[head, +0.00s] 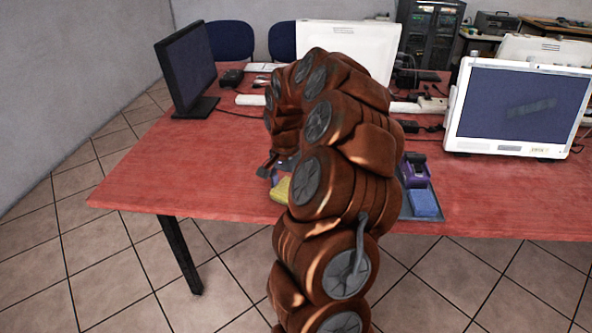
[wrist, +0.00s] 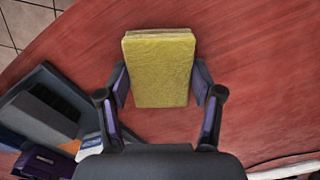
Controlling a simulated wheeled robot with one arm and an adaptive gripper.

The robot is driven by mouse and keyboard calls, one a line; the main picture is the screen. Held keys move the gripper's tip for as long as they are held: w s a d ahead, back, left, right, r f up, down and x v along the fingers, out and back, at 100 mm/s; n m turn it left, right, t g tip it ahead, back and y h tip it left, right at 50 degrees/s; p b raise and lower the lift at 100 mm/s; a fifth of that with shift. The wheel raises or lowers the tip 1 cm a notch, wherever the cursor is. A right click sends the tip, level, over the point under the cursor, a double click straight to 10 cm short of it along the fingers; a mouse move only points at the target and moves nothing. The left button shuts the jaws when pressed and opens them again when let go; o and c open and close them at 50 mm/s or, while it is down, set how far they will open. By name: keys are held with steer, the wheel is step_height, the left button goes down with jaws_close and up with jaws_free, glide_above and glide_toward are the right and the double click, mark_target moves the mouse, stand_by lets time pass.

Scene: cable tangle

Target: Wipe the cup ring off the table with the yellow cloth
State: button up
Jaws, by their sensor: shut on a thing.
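The yellow cloth (wrist: 160,70) is a folded, thick pad between the two fingers of my gripper (wrist: 160,85) in the wrist view. My gripper is shut on its sides, and red tabletop shows around it. I cannot tell whether the cloth touches the table. In the head view a part of the yellow cloth (head: 281,190) shows left of my arm, near the front edge of the red table (head: 140,185). My arm hides most of the gripper there. I see no cup ring in either view; it may be hidden behind my arm or under the cloth.
A dark tray (head: 408,212) holds a purple item (head: 414,168) and a blue sponge-like block (head: 424,202), right of my arm. A black monitor (head: 188,65) stands at the left, a white monitor (head: 515,107) at the right. The table's front left is clear.

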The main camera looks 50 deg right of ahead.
steer(key=shift+s+a, duration=0.25)
steer(key=shift+a, duration=0.05)
steer(key=shift+r+p, duration=0.7)
steer(key=shift+r, duration=3.5)
